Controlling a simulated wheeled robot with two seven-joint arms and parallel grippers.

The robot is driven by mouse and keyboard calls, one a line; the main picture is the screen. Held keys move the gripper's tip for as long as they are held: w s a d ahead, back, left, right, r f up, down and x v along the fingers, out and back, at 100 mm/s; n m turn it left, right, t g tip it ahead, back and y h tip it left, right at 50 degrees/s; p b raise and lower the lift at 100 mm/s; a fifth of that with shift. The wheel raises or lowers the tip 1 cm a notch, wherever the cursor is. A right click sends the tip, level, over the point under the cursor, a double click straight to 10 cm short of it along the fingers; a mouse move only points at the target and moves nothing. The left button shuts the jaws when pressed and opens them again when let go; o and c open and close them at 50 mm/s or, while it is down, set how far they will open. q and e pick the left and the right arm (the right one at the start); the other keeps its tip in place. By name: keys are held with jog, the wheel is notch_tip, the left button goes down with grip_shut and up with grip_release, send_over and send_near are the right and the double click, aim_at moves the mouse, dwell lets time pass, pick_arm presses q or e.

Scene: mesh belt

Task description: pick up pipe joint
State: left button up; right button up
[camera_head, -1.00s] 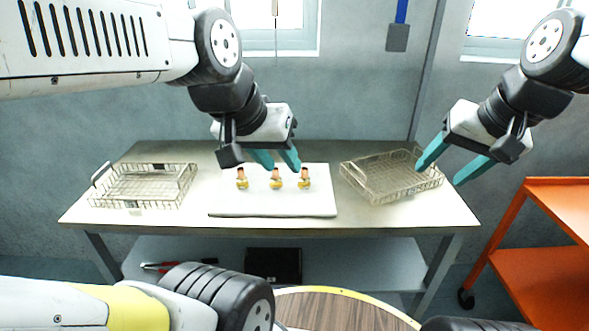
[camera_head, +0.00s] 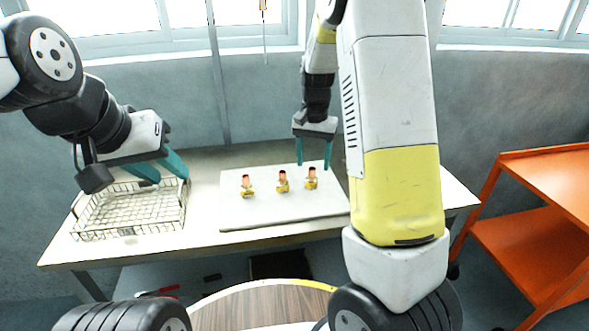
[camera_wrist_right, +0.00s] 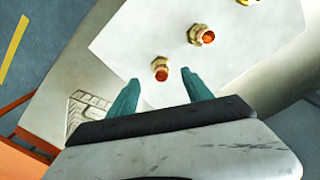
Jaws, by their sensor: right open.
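Several small brass pipe joints with copper-coloured ends stand in a row on a white pad (camera_head: 240,213): a left one (camera_head: 246,187), a middle one (camera_head: 283,182) and a right one (camera_head: 312,179). My right gripper (camera_head: 314,165) points down, open and empty, just above the right pipe joint. In the right wrist view that joint (camera_wrist_right: 160,70) shows between and slightly beyond the fingertips (camera_wrist_right: 159,77). The middle joint (camera_wrist_right: 201,35) lies farther off, and the left one (camera_wrist_right: 248,2) is cut by the top edge. My left gripper (camera_head: 170,179) is open and empty over the left wire basket (camera_head: 130,210).
The pad and basket are on a pale table (camera_head: 205,172). My right arm covers the table's right part in the head view; a wire basket (camera_wrist_right: 85,110) shows partly in the wrist view. An orange shelf cart (camera_head: 540,170) stands at the right.

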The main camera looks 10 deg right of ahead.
aim_at(312, 169)
notch_tip(312, 169, down, 6)
jog(key=shift+a+f, duration=0.1)
grip_shut()
dwell(0.4)
